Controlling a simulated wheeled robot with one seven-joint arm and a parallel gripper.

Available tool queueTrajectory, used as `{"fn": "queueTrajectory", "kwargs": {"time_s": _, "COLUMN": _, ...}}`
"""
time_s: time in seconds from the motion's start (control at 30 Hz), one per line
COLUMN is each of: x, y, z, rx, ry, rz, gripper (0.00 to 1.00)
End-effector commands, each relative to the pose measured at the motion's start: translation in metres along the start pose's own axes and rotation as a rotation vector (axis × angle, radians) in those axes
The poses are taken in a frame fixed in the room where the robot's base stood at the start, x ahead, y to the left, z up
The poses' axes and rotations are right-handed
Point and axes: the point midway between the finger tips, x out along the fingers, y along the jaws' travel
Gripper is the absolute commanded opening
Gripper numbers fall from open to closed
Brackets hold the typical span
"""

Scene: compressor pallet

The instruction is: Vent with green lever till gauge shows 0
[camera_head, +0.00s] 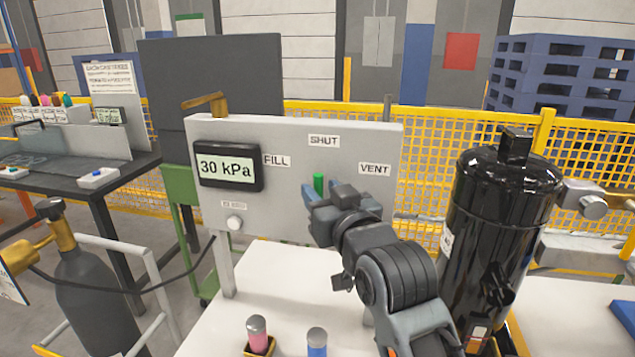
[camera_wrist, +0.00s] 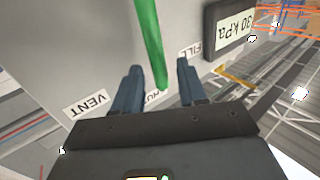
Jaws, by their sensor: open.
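The gauge (camera_head: 231,170) on the grey panel (camera_head: 265,130) reads 30 kPa; its display also shows upside down in the wrist view (camera_wrist: 234,23). The green lever (camera_head: 319,183) points up toward the SHUT label (camera_head: 323,141), with FILL (camera_head: 277,160) to its left and VENT (camera_head: 374,169) to its right. My gripper (camera_head: 326,196) is open at the panel and hides the lever's lower part. In the wrist view, the lever (camera_wrist: 150,40) runs between the two blue fingers of my gripper (camera_wrist: 159,68), with gaps visible on both sides.
A black compressor tank (camera_head: 502,220) stands to the right of my arm. A dark gas cylinder (camera_head: 95,295) is at the lower left. Yellow mesh fencing (camera_head: 430,140) runs behind.

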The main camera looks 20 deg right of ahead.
Motion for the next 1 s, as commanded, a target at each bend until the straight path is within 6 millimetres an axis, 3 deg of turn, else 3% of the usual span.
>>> {"fn": "queueTrajectory", "kwargs": {"time_s": 0.2, "x": 0.024, "y": 0.0, "z": -0.001, "rx": 0.0, "ry": 0.0, "rz": 0.001, "gripper": 0.41}}
{"fn": "queueTrajectory", "kwargs": {"time_s": 0.57, "x": 0.028, "y": 0.0, "z": 0.001, "rx": -0.001, "ry": 0.0, "rz": 0.0, "gripper": 0.4}}
{"fn": "queueTrajectory", "kwargs": {"time_s": 1.0, "x": 0.028, "y": 0.0, "z": 0.001, "rx": -0.001, "ry": 0.0, "rz": 0.0, "gripper": 0.0}}
